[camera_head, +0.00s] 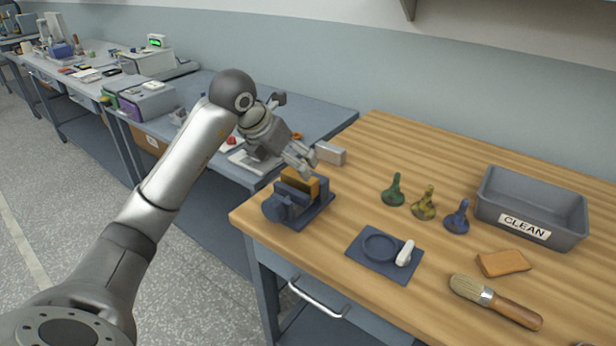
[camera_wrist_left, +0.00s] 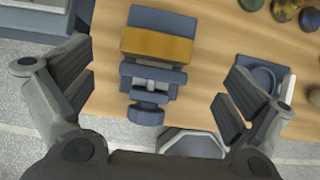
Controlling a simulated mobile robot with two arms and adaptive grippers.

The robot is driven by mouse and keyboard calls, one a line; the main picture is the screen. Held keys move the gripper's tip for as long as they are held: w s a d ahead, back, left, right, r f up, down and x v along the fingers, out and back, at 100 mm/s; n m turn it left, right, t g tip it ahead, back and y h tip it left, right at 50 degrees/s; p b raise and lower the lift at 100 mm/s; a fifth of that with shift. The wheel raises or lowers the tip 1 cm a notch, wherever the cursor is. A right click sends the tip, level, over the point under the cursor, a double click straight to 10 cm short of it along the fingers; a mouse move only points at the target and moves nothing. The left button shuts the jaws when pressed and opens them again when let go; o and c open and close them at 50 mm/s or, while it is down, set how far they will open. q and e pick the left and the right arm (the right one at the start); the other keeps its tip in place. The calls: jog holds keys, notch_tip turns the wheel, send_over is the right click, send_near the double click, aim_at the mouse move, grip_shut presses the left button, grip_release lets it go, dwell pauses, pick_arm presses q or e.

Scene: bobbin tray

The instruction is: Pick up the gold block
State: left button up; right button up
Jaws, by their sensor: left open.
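The gold block (camera_head: 300,179) sits in a blue-grey vise (camera_head: 283,207) at the table's left corner. In the left wrist view the gold block (camera_wrist_left: 157,45) lies across the top of the vise (camera_wrist_left: 150,88), between its jaws. My left gripper (camera_head: 304,160) is just above the block, pointing down toward it, and partly overlaps it in the head view. In the left wrist view my left gripper (camera_wrist_left: 155,88) is open and empty, with its fingers wide apart on either side of the vise. My right gripper is in neither view.
To the right are a blue tray (camera_head: 357,254) with a white piece, several coloured bobbin-like pieces (camera_head: 424,204), a grey CLEAN bin (camera_head: 562,236), an orange sponge (camera_head: 503,262) and a brush (camera_head: 494,301).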

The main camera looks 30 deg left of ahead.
aim_at(298, 176)
pick_arm(q)
jog(key=x, duration=0.3)
jog(key=shift+f, duration=0.5)
jog(key=shift+w+f+p, duration=0.25)
jog(key=shift+f+p, duration=0.05)
jog(key=shift+p, duration=0.05)
jog(key=p+x, duration=0.1)
jog(key=x, duration=0.2)
jog(key=shift+w+f, duration=0.15)
jog(key=shift+w, duration=0.05)
jog(key=shift+w+a+f, duration=0.1)
jog(key=shift+w+f, duration=0.2)
jog(key=shift+f, duration=0.15)
jog(key=c, duration=1.9)
jog(key=shift+r, duration=0.3)
jog(key=shift+c, duration=0.2)
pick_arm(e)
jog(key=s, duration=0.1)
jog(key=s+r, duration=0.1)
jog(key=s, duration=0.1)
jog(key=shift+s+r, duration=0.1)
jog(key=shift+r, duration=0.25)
